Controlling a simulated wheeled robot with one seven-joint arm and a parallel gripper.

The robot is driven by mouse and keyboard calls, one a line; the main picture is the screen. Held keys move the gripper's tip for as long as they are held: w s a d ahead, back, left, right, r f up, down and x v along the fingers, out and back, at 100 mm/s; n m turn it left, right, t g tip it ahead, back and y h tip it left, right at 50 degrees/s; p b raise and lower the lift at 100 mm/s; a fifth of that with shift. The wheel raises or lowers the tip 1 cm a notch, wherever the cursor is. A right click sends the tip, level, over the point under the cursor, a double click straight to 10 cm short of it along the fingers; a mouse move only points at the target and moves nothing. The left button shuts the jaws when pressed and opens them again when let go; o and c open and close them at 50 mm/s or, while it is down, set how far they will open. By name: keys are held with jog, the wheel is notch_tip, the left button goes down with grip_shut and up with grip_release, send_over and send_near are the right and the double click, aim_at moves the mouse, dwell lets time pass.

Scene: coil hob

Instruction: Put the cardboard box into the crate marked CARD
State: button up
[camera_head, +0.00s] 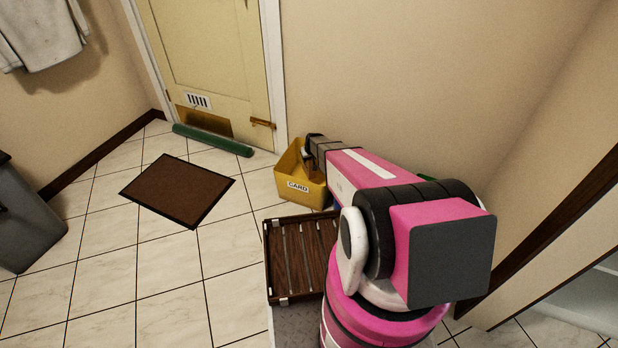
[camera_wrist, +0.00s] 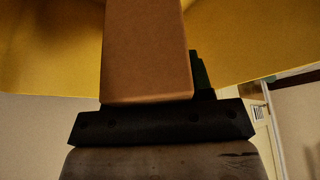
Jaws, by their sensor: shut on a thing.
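The yellow crate (camera_head: 301,188) marked CARD stands on the floor against the wall, right of the door. My gripper (camera_head: 307,152) reaches over the crate's back right part in the head view. In the wrist view my gripper (camera_wrist: 160,115) is shut on the brown cardboard box (camera_wrist: 146,55). The yellow crate walls (camera_wrist: 245,45) show on both sides of the box there. I cannot tell whether the box touches the crate's bottom. In the head view the box is not clearly visible behind my arm and the crate wall.
A dark slatted wooden rack (camera_head: 300,255) is in front of the crate. A brown mat (camera_head: 178,190) lies on the tiles to the left. A green draught roll (camera_head: 212,140) lies along the door (camera_head: 205,60). A grey bin (camera_head: 30,225) stands at far left. Floor between is clear.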

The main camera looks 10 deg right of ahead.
notch_tip(320, 180, down, 9)
jog(key=shift+r, duration=0.15)
dwell(0.4)
jog(key=o, duration=1)
jog(key=v, duration=1.1)
jog(key=shift+s+r, duration=0.15)
jog(key=shift+s, duration=0.05)
jog(key=s+r+m+g, duration=0.1)
jog(key=s+r, duration=0.9)
jog(key=s+r+g, duration=0.1)
jog(key=s+r, duration=0.9)
jog(key=r, duration=0.1)
jog(key=s+r+m+g+h, duration=0.1)
jog(key=s+r+g, duration=0.1)
jog(key=s+r, duration=0.8)
jog(key=shift+s+a+r+m, duration=0.2)
jog(key=shift+s+a+m, duration=0.15)
jog(key=shift+s, duration=0.25)
